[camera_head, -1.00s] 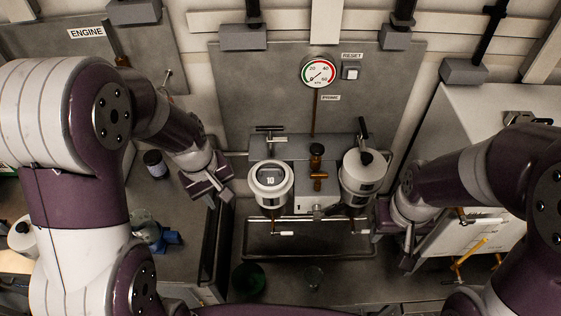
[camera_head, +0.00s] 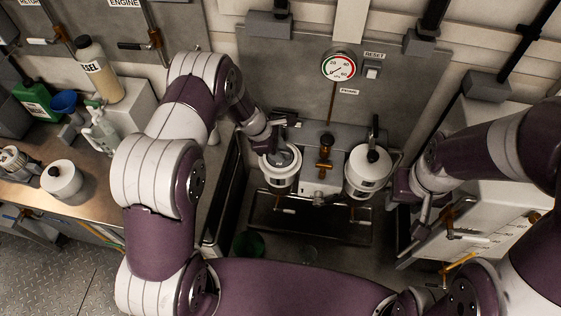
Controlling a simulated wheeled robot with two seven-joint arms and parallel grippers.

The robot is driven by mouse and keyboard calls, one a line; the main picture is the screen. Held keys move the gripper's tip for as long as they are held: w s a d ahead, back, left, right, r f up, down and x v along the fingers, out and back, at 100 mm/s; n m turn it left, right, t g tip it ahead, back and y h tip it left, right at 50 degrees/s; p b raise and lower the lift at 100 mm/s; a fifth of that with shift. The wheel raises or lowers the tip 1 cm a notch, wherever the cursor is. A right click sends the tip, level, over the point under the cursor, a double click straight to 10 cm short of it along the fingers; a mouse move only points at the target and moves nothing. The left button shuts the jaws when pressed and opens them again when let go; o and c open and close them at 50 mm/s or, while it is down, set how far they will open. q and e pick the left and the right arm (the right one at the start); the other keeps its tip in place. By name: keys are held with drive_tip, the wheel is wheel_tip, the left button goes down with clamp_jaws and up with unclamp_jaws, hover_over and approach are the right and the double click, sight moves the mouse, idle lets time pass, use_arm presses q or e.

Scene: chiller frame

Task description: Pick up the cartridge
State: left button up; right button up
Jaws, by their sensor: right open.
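The left filter housing (camera_head: 281,181) is a white round bowl on the wall unit, with its top uncovered. A paler round piece inside it, probably the cartridge (camera_head: 285,157), is partly hidden by my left gripper. My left gripper (camera_head: 268,145) is over the back left part of the housing's mouth. Its fingertips are small and dark, so I cannot tell whether they are open or touch the cartridge. My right gripper (camera_head: 412,195) is open and empty, to the right of the right filter housing (camera_head: 368,172), which has a lid with a black knob.
A white round lid-like piece with a dark knob (camera_head: 62,179) lies on the left bench. A bottle (camera_head: 99,70), a green can (camera_head: 38,103) and a blue funnel (camera_head: 63,104) stand behind it. A gauge (camera_head: 338,66) is on the wall.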

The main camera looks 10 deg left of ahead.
use_arm(q)
drive_tip(key=shift+f, duration=0.15)
clamp_jaws()
idle(1.3)
